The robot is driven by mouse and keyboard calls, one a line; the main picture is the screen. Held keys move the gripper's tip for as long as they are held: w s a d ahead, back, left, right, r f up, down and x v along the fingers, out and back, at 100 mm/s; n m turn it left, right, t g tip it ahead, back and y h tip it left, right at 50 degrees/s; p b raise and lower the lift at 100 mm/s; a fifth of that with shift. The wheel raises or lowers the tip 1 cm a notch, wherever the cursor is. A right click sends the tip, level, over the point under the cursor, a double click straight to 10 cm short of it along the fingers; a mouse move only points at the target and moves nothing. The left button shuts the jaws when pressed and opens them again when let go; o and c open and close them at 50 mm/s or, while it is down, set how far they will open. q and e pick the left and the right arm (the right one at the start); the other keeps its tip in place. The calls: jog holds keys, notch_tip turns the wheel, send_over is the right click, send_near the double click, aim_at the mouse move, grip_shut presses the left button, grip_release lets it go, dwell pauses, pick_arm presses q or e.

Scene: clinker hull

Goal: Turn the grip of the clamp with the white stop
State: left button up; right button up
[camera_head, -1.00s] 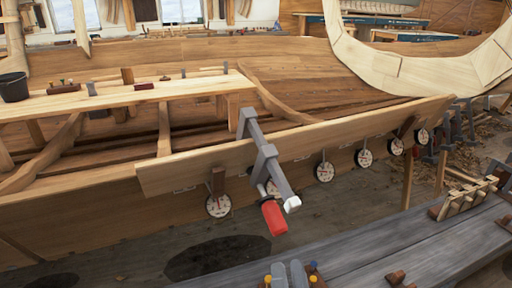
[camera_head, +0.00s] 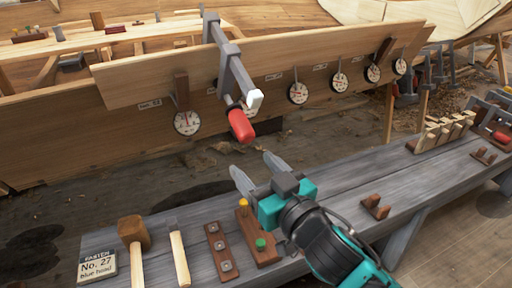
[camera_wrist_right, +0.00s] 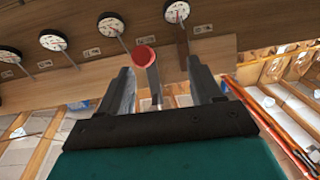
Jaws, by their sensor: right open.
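The clamp (camera_head: 229,65) is grey and sits over the upper edge of the hull plank. Its white stop (camera_head: 254,99) is at the near end of the bar. Its red grip (camera_head: 241,125) hangs just below and left of the stop. My right gripper (camera_head: 255,167) is open and empty, below the grip and apart from it. In the right wrist view the red grip (camera_wrist_right: 145,55) shows end-on, beyond and between the open fingers (camera_wrist_right: 158,85). My left gripper is in neither view.
Round dials (camera_head: 187,122) hang in a row along the plank (camera_head: 130,83). Air between bench and plank is free.

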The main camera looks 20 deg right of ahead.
aim_at(248, 140)
jog(key=shift+m+h, duration=0.3)
jog(key=shift+h, duration=0.6)
jog(key=w, duration=0.3)
jog(key=w+b, duration=0.1)
jog(key=w, duration=0.3)
jog(key=w+d, duration=0.1)
jog(key=w, duration=0.2)
jog(key=shift+w+d+r, duration=0.1)
jog(key=shift+w+r, duration=0.05)
jog(key=shift+r, duration=0.2)
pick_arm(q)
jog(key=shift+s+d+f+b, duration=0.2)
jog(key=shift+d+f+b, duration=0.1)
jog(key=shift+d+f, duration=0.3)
pick_arm(e)
jog(key=shift+w, duration=0.7)
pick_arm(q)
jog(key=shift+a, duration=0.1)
pick_arm(e)
jog(key=c, duration=1)
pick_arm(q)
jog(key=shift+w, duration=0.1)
pick_arm(e)
jog(key=shift+o, duration=0.2)
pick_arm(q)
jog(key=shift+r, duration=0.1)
pick_arm(e)
jog(key=shift+r, duration=0.1)
